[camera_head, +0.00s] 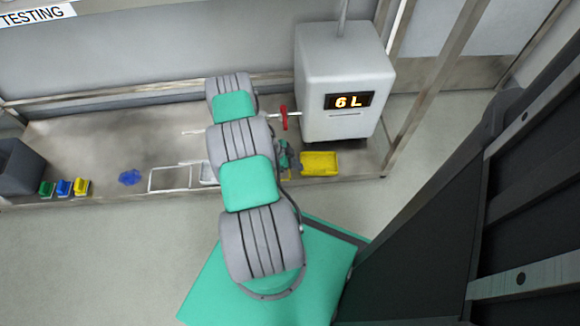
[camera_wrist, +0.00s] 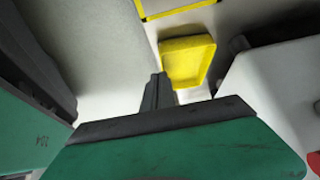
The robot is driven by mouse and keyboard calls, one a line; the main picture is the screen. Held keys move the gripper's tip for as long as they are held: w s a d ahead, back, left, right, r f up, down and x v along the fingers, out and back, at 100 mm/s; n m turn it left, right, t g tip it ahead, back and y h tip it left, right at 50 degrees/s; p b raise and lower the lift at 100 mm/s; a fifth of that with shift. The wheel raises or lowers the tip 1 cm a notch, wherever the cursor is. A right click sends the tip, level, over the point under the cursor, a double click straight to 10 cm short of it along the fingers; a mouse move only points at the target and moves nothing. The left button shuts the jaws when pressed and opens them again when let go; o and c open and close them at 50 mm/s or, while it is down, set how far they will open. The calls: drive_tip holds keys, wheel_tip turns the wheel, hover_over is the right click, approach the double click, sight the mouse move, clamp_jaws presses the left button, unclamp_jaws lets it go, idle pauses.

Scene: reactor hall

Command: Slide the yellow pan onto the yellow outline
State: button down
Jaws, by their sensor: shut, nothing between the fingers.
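The yellow pan (camera_head: 319,163) lies on the bench just in front of the white machine. In the wrist view the pan (camera_wrist: 187,58) sits below the yellow outline (camera_wrist: 176,10), apart from it with a small gap. The outline is cut off by the top of the wrist view, and my arm mostly hides it in the head view. My gripper (camera_wrist: 158,80) is shut and empty, with its tips beside the pan's lower left edge; I cannot tell whether they touch. In the head view my gripper (camera_head: 288,158) is left of the pan, partly behind my arm.
A white machine (camera_head: 345,85) with a "6 L" display and a red handle (camera_head: 284,118) stands close behind the pan. Left on the bench are a white outline (camera_head: 169,179), a blue piece (camera_head: 130,177), small coloured containers (camera_head: 63,187) and a grey bin (camera_head: 18,168).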

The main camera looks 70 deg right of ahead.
sight(317, 169)
drive_tip(key=s+d, duration=0.1)
drive_tip(key=s, duration=0.2)
drive_tip(key=s+d+b, duration=0.1)
drive_tip(key=s, duration=0.1)
drive_tip(key=shift+d+f, duration=0.1)
drive_tip(key=shift+d, duration=0.25)
drive_tip(key=shift+b+x, duration=0.75)
drive_tip(key=shift+x, duration=0.1)
drive_tip(key=shift+w+a, duration=0.1)
drive_tip(key=shift+w, duration=0.05)
